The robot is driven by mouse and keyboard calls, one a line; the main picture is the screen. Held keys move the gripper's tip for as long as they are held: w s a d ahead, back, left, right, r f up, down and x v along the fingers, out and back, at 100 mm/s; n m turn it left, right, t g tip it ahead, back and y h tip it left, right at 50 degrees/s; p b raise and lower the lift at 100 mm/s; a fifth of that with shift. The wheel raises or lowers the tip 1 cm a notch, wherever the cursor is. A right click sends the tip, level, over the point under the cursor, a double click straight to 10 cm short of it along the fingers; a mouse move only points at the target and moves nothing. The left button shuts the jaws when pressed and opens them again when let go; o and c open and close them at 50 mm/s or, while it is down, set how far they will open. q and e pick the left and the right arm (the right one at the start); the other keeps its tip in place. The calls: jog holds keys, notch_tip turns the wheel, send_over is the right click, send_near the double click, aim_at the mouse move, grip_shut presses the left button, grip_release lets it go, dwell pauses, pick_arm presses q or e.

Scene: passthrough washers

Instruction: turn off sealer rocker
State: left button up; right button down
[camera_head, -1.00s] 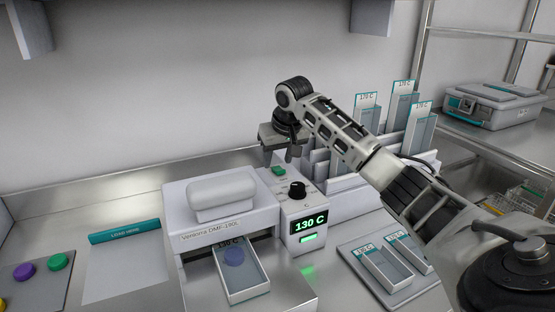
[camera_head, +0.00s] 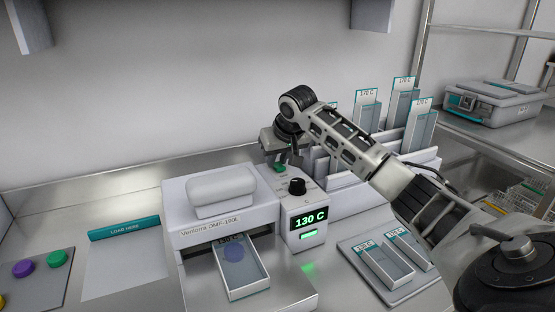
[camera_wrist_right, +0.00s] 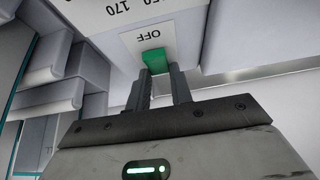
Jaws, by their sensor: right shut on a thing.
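The sealer (camera_head: 225,208) is a white machine with a control box showing 130 C on a green-lit display (camera_head: 311,219). Its green rocker (camera_head: 280,169) is on top of the box, behind the black knob (camera_head: 297,186). In the right wrist view the rocker (camera_wrist_right: 154,61) sits beside a label reading OFF. My right gripper (camera_head: 277,162) is over the rocker; in the wrist view its fingertips (camera_wrist_right: 160,73) are at the rocker's near edge, shut on it. The fingers partly hide the rocker. My left gripper is not in view.
A tray (camera_head: 243,277) with a blue disc sits in the sealer's front opening. A teal-edged sheet (camera_head: 125,265) lies at left.

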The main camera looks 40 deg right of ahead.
jog(key=shift+s+f+t+h+b, duration=0.3)
jog(key=shift+f+t+b, duration=0.05)
jog(key=shift+t+b, duration=0.55)
jog(key=shift+s+a+t+b, duration=0.1)
jog(key=shift+t+b, duration=0.25)
jog(key=shift+t, duration=0.05)
jog(key=shift+r, duration=0.35)
jog(key=c, duration=1.2)
grip_release()
jog(key=shift+c, duration=0.2)
jog(key=b+v, duration=0.1)
jog(key=v, duration=1.5)
jog(key=shift+s+a+f+b, duration=0.25)
jog(key=shift+b, duration=0.05)
